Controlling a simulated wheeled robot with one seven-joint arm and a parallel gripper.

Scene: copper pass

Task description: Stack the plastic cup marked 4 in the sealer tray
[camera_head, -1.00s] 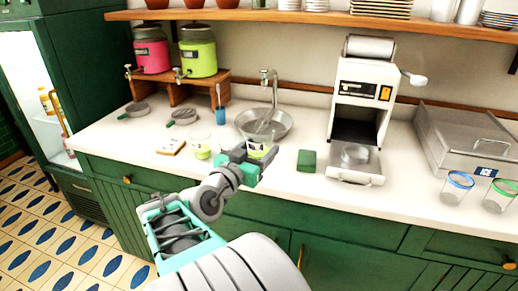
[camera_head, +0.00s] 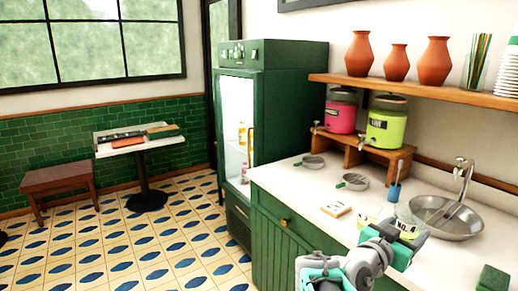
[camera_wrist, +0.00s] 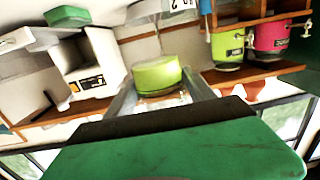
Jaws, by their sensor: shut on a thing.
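A clear cup with lime-green contents is between the fingers of my gripper (camera_head: 396,240), which is shut on it above the counter. Its label (camera_head: 407,229) seems to read "No. 4". In the wrist view the held cup (camera_wrist: 157,72) appears between the two fingers, in an upside-down picture. The sealer (camera_wrist: 92,72), a white machine with an orange button, is at the left of the wrist view, with its pale tray (camera_wrist: 18,39) sticking out. The sealer is outside the head view now, and what is in its tray cannot be made out.
Another lime cup (camera_head: 367,222) stands on the counter (camera_head: 300,180) behind my gripper. A sink (camera_head: 447,217), a green sponge (camera_head: 493,278), strainers and a blue-handled brush (camera_head: 395,188) are nearby. Pink (camera_head: 341,113) and lime (camera_head: 386,127) dispensers stand at the back.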

